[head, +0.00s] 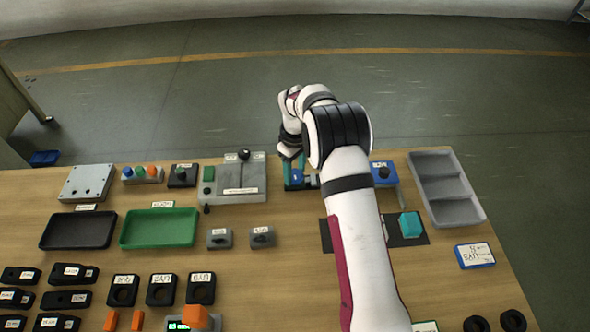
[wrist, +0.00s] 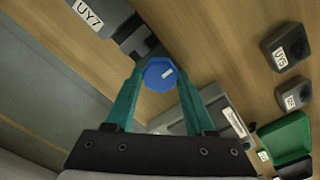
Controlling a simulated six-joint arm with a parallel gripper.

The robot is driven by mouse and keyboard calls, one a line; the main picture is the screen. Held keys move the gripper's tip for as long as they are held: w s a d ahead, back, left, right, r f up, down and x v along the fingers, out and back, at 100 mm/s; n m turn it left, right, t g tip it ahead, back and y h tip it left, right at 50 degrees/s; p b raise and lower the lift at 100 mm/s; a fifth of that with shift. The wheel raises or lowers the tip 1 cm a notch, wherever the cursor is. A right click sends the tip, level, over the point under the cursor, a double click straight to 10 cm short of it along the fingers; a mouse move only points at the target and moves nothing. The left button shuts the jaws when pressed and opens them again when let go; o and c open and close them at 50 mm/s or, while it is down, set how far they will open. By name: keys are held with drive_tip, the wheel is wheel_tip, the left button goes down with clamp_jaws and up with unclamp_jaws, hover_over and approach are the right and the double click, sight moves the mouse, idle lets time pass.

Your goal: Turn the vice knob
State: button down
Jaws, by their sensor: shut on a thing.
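The blue vice knob (wrist: 160,74) is a faceted round knob with a small white mark on top. It sits at the end of the grey vice (wrist: 130,38), which carries a "UY7" label. My gripper (wrist: 157,76) has its two teal fingers shut on the knob, one on each side. In the head view the knob (head: 297,175) shows as a bit of blue between the fingers of my gripper (head: 294,172), at the back of the bench. My arm hides most of the vice there.
A grey box with a black-knobbed lever (head: 243,177) stands just left of my gripper. A green tray (head: 160,228) and a black tray (head: 78,230) lie farther left. A grey compartment tray (head: 447,188) and a teal block (head: 410,225) are to the right.

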sight(295, 174)
idle(0.4)
drive_tip(key=shift+c, duration=1.3)
unclamp_jaws()
wheel_tip(295, 174, up, 16)
drive_tip(key=s+d+r+m, duration=0.1)
drive_tip(key=s+r+m, duration=0.2)
drive_tip(key=s, duration=0.4)
drive_tip(key=s+d+r+m+y, duration=0.1)
drive_tip(key=s+r+m, duration=0.1)
drive_tip(key=s, duration=0.5)
drive_tip(key=s+d+r+m, duration=0.1)
drive_tip(key=s+r+m, duration=0.2)
drive_tip(key=s, duration=0.4)
drive_tip(key=s+f+m, duration=0.2)
drive_tip(key=s+m, duration=0.1)
drive_tip(key=s, duration=0.5)
drive_tip(key=s+f+m, duration=0.3)
drive_tip(key=s, duration=0.5)
drive_tip(key=shift+s+f+m+y, duration=0.15)
drive_tip(key=shift+s+m+y, duration=0.15)
drive_tip(key=shift+y, duration=0.1)
